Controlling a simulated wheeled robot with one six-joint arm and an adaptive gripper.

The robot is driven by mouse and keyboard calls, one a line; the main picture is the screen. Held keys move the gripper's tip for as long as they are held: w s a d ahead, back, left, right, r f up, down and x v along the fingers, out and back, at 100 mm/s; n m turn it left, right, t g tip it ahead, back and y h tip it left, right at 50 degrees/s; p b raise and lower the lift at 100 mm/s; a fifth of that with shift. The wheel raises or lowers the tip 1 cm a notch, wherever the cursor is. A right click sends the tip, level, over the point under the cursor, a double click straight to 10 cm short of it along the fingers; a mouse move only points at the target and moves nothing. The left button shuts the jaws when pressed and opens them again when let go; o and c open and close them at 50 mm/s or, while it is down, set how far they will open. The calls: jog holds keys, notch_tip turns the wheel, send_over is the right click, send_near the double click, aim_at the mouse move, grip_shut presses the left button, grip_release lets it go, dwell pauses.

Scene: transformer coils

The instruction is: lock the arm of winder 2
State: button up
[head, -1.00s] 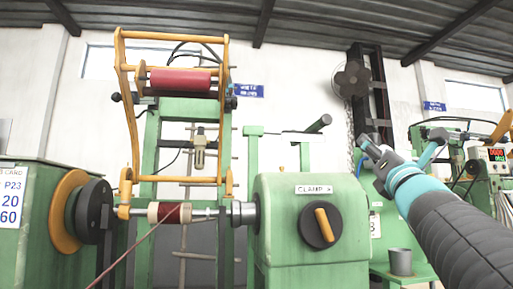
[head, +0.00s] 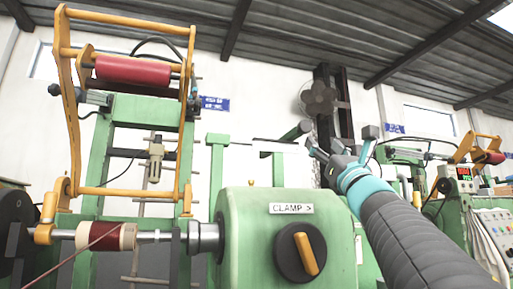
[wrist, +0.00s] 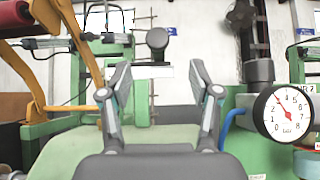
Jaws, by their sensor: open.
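A green winder fills the left and middle of the head view; I cannot read a number on it. Its orange arm (head: 72,120) stands raised and tilted, with a red roller (head: 132,70) near its top. A green tailstock (head: 245,240) carries a dark round knob with an orange handle (head: 305,254), under a "CLAMP >" label. A lever with a dark cylindrical grip (head: 297,131) sticks out above the tailstock. My gripper (head: 318,150) is open and empty, just right of that grip. In the wrist view, a dark round grip end (wrist: 157,38) shows beyond and between my fingers, apart from them.
A wound coil (head: 106,236) sits on the shaft below the arm. A pressure gauge (wrist: 288,113) stands at the right of the wrist view. Another green machine (head: 465,200) with a red display is at the right. A dark fan (head: 318,98) is behind.

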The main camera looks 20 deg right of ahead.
aim_at(306, 127)
jog(key=p+x, duration=0.5)
jog(key=x, duration=0.6)
jog(key=shift+w+a+r, duration=0.1)
jog(key=shift+w+a, duration=0.05)
jog(key=shift+a, duration=0.05)
grip_shut()
